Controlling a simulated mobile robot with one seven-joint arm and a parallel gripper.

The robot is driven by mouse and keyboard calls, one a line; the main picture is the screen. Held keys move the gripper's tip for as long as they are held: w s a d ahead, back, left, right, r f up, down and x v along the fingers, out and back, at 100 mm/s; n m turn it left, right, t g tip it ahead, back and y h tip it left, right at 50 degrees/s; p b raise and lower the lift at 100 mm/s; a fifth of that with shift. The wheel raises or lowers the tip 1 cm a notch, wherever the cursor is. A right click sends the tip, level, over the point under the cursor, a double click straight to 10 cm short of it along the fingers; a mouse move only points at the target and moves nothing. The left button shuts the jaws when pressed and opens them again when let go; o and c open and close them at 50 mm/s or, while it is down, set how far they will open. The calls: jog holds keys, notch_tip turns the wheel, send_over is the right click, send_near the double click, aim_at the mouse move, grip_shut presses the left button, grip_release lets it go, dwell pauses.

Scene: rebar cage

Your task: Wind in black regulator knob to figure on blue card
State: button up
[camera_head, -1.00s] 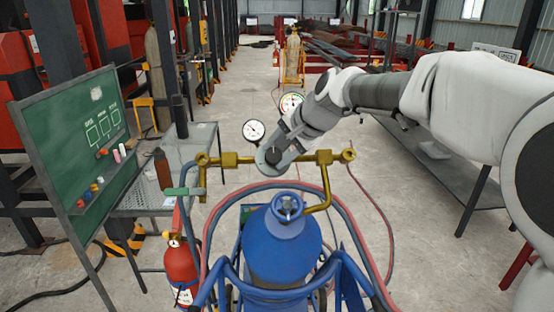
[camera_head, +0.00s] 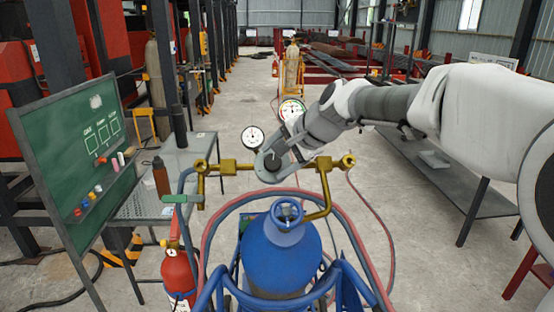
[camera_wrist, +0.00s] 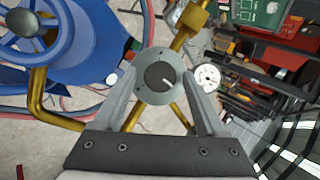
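The black regulator knob (camera_wrist: 162,76) sits in a round grey face with a white pointer mark, and it also shows in the head view (camera_head: 272,161). My gripper (camera_wrist: 160,72) is open, with one finger on each side of the grey face; the gripper also shows in the head view (camera_head: 282,158). I see no clear grip on the knob itself. The brass regulator pipe (camera_head: 229,167) carries two white dial gauges, one at left (camera_head: 252,138) and one behind my gripper (camera_head: 291,110). I cannot make out a blue card in either view.
At left are a green board (camera_head: 78,150), a metal table (camera_head: 190,158) and a red extinguisher (camera_head: 178,275). A dark bench (camera_head: 440,172) is at right.

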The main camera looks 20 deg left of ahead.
dwell(0.3)
jog(key=v, duration=1.7)
jog(key=shift+s+r, duration=0.15)
jog(key=s+d+f+n+h, duration=0.1)
jog(key=s+d+f+h, duration=0.1)
jog(key=s+d+f, duration=0.4)
jog(key=s+d+f+n+t+h, duration=0.1)
jog(key=s+d+f, duration=0.4)
jog(key=d, duration=0.8)
jog(key=s+d+f+n+h, duration=0.2)
jog(key=s+d+f+h, duration=0.3)
jog(key=s+d, duration=0.3)
jog(key=shift+d+f+n+t+p, duration=0.2)
jog(key=shift+d+f, duration=0.2)
jog(key=shift+d, duration=0.2)
jog(key=shift+d+f+n+t+p, duration=0.1)
jog(key=shift+d+f+t+p, duration=0.1)
jog(key=shift+d+f, duration=0.3)
jog(key=shift+o, duration=0.2)
jog(key=shift+w+r, duration=0.1)
jog(key=shift+r, duration=0.1)
